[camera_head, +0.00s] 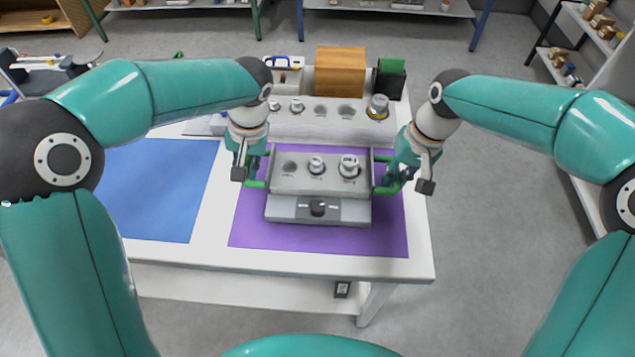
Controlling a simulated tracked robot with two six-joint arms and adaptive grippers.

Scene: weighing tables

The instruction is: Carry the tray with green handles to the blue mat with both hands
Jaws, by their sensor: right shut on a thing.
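The grey tray (285,182) sits over the purple mat (330,238), with several round wells and two metal weights (349,167) in it. Its left green handle (256,184) and right green handle (385,190) stick out at the sides. My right gripper (393,178) is shut on the right green handle. My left gripper (252,168) is at the left green handle, but its fingers are mostly hidden behind its wrist, so its closure is unclear. The blue mat (155,190) lies to the left, empty where visible; my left arm covers part of it.
Behind the tray is a weight rack (335,125), with a wooden box (340,72) and a dark green-topped box (390,80) beyond. A white table strip (212,215) separates the mats.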

